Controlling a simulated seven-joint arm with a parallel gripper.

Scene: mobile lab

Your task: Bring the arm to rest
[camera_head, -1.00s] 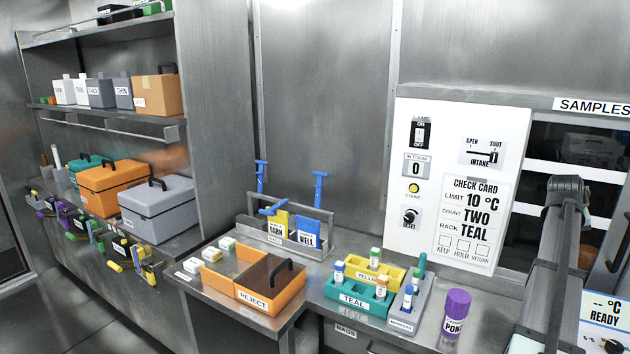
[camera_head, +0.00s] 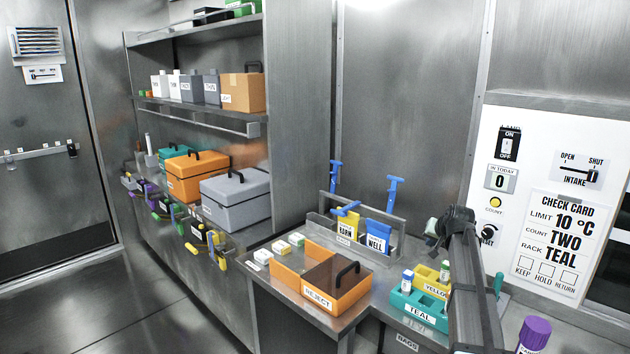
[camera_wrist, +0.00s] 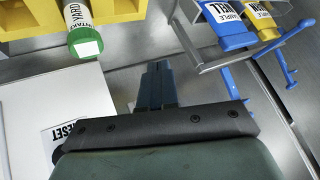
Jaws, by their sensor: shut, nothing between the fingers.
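My arm (camera_head: 470,275) rises at the right of the head view, in front of the bench and the left edge of the white panel. Its upper end covers part of the panel and of the racks. In the wrist view my gripper (camera_wrist: 158,82) has its fingers together with nothing between them. It points over the bench, apart from the yellow rack (camera_wrist: 35,18) and the bag holder (camera_wrist: 185,40). The fingers cannot be made out clearly in the head view.
The teal rack (camera_head: 412,310) and yellow rack (camera_head: 428,273) hold vials. The orange REJECT tray (camera_head: 345,302), bag holder (camera_head: 345,248) and purple-capped jar (camera_head: 533,335) are near. The white panel (camera_head: 500,265) stands behind. Open floor (camera_head: 150,290) lies left.

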